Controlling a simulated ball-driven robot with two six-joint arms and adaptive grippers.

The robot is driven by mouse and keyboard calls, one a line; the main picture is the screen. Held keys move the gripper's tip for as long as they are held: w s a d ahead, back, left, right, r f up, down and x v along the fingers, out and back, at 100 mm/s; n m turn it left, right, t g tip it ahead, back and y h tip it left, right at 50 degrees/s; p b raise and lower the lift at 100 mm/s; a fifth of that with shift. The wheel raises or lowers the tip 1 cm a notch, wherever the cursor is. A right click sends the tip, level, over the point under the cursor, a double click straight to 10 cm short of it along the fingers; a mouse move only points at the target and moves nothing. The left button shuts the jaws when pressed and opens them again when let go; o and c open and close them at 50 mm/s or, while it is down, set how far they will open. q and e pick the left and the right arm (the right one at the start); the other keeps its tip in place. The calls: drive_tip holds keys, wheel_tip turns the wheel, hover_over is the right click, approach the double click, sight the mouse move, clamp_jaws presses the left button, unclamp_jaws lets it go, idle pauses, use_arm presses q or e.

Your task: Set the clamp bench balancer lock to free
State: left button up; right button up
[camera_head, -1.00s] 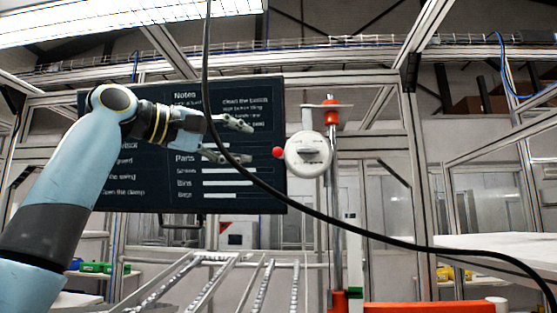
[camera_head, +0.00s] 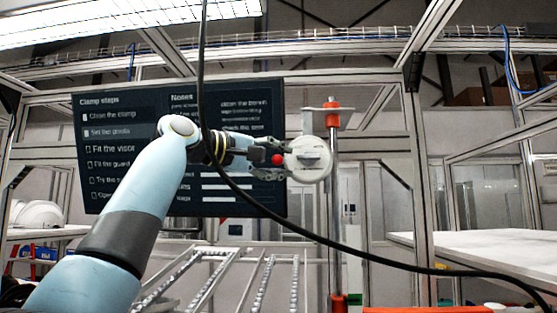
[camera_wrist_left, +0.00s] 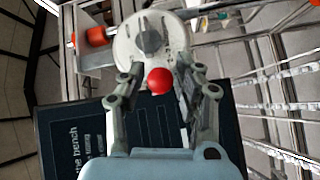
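The balancer (camera_head: 312,160) is a round white housing beside a steel post, with a lever-like piece on its face. A red ball knob (camera_head: 277,159) sticks out from its left side. In the left wrist view the housing (camera_wrist_left: 150,40) is straight ahead and the red knob (camera_wrist_left: 159,81) lies between the fingers. My left gripper (camera_head: 281,161) is open, with its fingers on either side of the knob. I cannot tell whether they touch it. My right gripper is not in view.
A black cable (camera_head: 300,226) hangs in front of my left arm and curves to the lower right. A dark board with clamp steps (camera_head: 110,170) stands behind. The post (camera_head: 334,220) carries red collars. A white table (camera_head: 480,250) is at right.

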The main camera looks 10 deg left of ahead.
sight(292, 170)
use_arm(q)
clamp_jaws()
idle(0.3)
drive_tip(key=shift+w+f+m+t+h+b, duration=0.4)
drive_tip(key=shift+m+h+b, duration=0.55)
drive_tip(key=shift+b, duration=1.8)
drive_tip(key=shift+w+f+m+t+h+b, duration=0.2)
drive_tip(key=shift+f+m+h+b, duration=0.75)
drive_tip(key=shift+b, duration=1.85)
drive_tip(key=shift+w+f+m+t+h+b, duration=0.15)
drive_tip(key=shift+w+m+t+h+b, duration=0.25)
drive_tip(key=shift+m+b, duration=1.65)
drive_tip(key=shift+s+n+b, duration=0.15)
drive_tip(key=shift+n+b, duration=0.5)
drive_tip(key=shift+n, duration=0.1)
unclamp_jaws()
drive_tip(key=shift+s+a+r, duration=0.1)
drive_tip(key=shift+s, duration=0.1)
drive_tip(key=shift+o, duration=1.2)
drive_tip(key=shift+w, duration=0.15)
